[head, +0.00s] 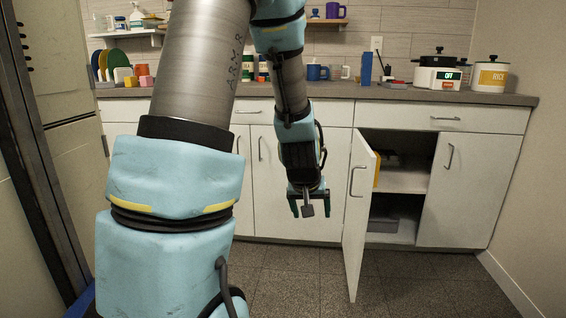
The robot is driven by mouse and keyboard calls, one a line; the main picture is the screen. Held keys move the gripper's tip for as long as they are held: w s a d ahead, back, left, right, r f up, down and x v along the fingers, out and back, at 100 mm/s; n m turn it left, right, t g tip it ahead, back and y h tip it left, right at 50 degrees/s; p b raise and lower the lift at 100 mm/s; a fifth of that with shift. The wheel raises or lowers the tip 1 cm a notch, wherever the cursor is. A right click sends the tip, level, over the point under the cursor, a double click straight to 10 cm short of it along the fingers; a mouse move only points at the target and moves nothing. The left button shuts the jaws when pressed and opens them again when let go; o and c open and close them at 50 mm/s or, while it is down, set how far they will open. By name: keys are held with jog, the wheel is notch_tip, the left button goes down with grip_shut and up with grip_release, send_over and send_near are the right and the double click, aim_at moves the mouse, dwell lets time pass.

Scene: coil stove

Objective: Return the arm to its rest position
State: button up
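My arm stretches across the left and middle of the head view, with large blue and grey links close to the camera. My gripper (309,203) hangs pointing down in front of the white lower cabinets, left of an open cabinet door (357,215). Its two dark fingers look spread apart, with a small grey piece showing between or behind them that I cannot make out. I see no object held. The gripper looks apart from the door.
The open cabinet (402,182) holds dark items on its shelves. The counter (400,95) carries a rice canister (491,77), a cooker (436,77), a blue mug (317,72) and colored boards at left. A tall dark frame stands at far left. The floor (390,280) is clear.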

jog(key=s+a+r+g+y, duration=0.2)
jog(key=s+a+g, duration=0.2)
jog(key=s+a, duration=0.95)
notch_tip(320, 180, up, 26)
jog(key=w+p, duration=0.1)
jog(key=p, duration=2.5)
jog(key=shift+a+r, duration=0.15)
jog(key=shift+r, duration=0.05)
